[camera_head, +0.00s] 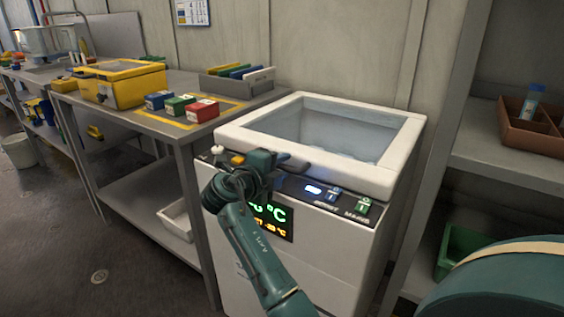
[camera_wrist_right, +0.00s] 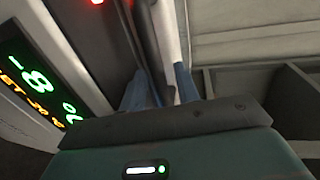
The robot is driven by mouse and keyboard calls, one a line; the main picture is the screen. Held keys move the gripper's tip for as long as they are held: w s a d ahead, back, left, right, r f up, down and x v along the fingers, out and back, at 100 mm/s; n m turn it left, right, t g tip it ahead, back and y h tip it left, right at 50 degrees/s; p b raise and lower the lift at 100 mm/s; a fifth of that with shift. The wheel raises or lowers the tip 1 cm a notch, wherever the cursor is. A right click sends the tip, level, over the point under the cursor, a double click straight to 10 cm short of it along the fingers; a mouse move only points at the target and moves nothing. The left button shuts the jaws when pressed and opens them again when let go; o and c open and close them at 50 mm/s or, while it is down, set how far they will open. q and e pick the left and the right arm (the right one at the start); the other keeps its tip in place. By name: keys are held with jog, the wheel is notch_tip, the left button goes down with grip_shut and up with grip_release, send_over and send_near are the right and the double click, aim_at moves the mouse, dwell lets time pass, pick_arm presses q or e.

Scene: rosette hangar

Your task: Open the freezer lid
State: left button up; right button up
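The white chest freezer (camera_head: 335,262) stands in the middle of the head view. Its lid, a white frame (camera_head: 397,160) around a glass pane (camera_head: 325,132), lies flat on top and looks shut. A dark handle bar (camera_head: 292,158) runs along the lid's front edge. My right gripper (camera_head: 270,162) is at the left part of this handle. In the right wrist view, its two blue fingers (camera_wrist_right: 160,88) stand apart, with the dark handle bar (camera_wrist_right: 146,45) running between them. A pale strip shows beside the bar, and firm contact is not visible. My left gripper is not in view.
A metal table (camera_head: 185,85) with a yellow case (camera_head: 122,82) and coloured boxes stands close on the left. A shelf (camera_head: 500,150) with a brown tray (camera_head: 530,125) stands on the right.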

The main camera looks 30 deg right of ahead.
jog(key=shift+w+d+f, duration=0.1)
jog(key=shift+w+d, duration=0.05)
jog(key=shift+d, duration=0.2)
jog(key=shift+c, duration=0.3)
grip_shut()
